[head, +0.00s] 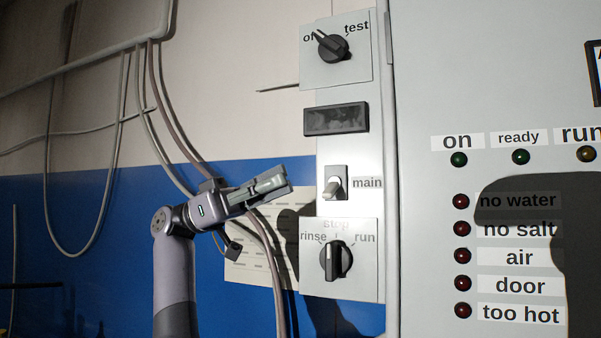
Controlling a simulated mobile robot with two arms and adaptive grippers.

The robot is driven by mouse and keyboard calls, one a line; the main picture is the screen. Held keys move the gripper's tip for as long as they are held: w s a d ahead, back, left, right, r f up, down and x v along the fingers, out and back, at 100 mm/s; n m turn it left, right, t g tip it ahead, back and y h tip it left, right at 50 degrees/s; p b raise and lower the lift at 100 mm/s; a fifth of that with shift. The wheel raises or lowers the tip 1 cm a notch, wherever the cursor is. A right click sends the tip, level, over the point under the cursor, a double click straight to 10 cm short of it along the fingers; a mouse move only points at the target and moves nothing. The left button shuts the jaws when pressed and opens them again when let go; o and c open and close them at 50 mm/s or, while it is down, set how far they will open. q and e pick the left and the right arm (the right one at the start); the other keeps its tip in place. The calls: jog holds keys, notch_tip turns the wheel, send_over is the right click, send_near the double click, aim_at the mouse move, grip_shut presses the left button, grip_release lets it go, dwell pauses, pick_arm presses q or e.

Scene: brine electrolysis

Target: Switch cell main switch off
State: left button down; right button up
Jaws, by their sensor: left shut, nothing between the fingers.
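The main switch (334,187) is a small pale lever on a dark plate, with the label "main" to its right. Its lever tilts downward toward the viewer. My left gripper (284,179) is shut and empty, with its fingertips to the left of the main switch and apart from it in the picture. The gap in depth is hard to judge. My right gripper is not in view.
Above is an off/test knob (332,47) and a dark display (336,119). Below is a rinse/stop/run knob (336,261). A grey cabinet (430,90) with several indicator lamps stands right. Cables hang on the wall at left.

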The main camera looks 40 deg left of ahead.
pick_arm(q)
jog(key=v, duration=0.6)
jog(key=shift+s+a, duration=0.15)
jog(key=shift+a, duration=0.05)
jog(key=shift+d, duration=0.1)
